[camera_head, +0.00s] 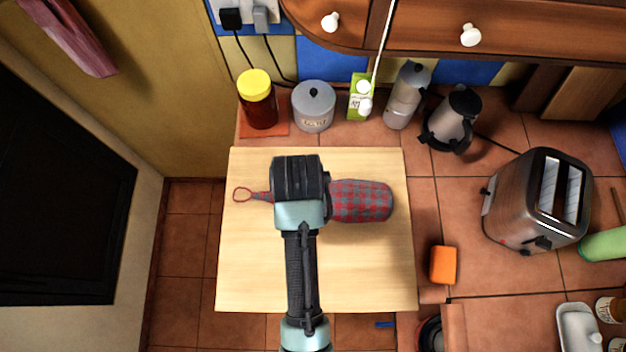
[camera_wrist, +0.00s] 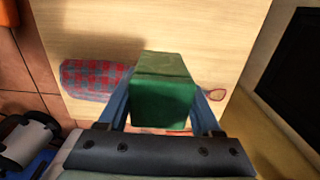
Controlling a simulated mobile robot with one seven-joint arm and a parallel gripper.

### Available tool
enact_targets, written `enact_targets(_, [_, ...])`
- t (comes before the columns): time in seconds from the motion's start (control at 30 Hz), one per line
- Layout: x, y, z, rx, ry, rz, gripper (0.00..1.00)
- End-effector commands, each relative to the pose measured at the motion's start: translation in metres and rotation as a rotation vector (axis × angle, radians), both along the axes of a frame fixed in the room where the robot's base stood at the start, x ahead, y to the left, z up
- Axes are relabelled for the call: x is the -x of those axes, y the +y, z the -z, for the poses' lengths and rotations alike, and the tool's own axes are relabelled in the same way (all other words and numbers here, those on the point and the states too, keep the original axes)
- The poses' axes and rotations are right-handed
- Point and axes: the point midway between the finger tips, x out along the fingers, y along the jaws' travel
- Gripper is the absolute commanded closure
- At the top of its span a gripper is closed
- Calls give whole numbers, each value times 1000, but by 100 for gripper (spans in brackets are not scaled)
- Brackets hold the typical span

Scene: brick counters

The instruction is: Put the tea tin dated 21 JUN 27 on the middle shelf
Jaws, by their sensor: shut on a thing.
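My gripper (camera_head: 300,182) is over the pale wooden board in the head view, and it hides what it holds there. In the wrist view, my gripper (camera_wrist: 162,104) has its blue fingers shut on the sides of a green box-shaped tin (camera_wrist: 162,90). No date can be read on the tin. The tin appears in front of the board (camera_wrist: 200,25); the gap between them cannot be judged. No middle shelf can be made out in either view.
A red-and-grey checked cloth item (camera_head: 362,201) with a red loop lies on the board (camera_head: 240,285), partly under my gripper. A toaster (camera_head: 535,205) stands right.

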Motion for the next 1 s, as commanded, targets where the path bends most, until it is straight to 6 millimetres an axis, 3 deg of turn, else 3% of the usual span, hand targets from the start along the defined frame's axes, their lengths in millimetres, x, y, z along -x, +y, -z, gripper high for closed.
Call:
enact_targets(0.2, [2,0,39,0,5,0,94])
enact_targets(0.6, [1,0,87,0,4,0,94])
enact_targets(1.0, [1,0,96,0,0,0,94])
